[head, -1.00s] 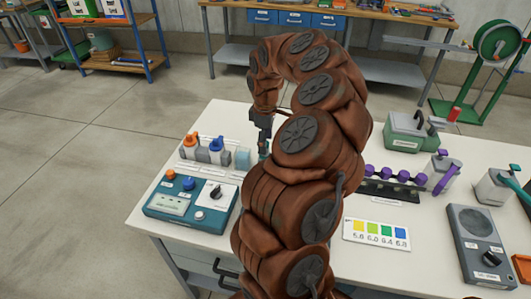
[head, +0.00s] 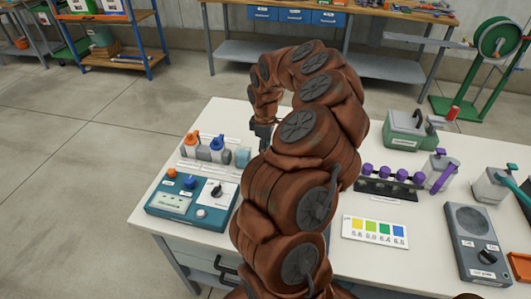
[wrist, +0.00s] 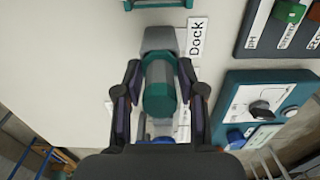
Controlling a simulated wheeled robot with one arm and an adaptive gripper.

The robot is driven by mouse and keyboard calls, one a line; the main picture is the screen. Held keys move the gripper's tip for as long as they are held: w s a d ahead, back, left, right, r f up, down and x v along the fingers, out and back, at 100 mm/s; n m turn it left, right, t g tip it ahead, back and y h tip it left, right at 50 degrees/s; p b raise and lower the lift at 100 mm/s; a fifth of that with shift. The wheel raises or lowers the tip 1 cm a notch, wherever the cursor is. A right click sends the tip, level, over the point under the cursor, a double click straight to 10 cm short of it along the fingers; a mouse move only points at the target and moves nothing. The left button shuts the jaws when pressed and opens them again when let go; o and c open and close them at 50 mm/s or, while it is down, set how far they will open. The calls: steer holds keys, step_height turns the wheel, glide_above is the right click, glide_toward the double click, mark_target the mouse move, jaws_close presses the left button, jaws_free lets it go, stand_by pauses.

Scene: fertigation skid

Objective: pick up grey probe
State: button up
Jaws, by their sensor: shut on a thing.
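My gripper (wrist: 159,72) is shut on what I take to be the grey probe (wrist: 160,92). Between its two fingers the wrist view shows a dark teal, faceted body with a grey part beyond it. I cannot tell exactly where the probe ends and whether the grey part belongs to it. A label reading "Dock" (wrist: 197,38) lies beside the grey part. In the head view my gripper (head: 262,133) shows only in part; its fingertips and the held thing are hidden behind my arm.
An orange-capped probe (head: 192,145) and a blue-capped probe (head: 217,149) stand to the left, with a pale teal piece (head: 242,157) beside them. The teal meter (head: 188,204) is in front. A purple-capped rack (head: 388,190) and a colour card (head: 375,232) are to the right.

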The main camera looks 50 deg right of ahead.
jaws_close()
steer(key=shift+r, duration=0.1)
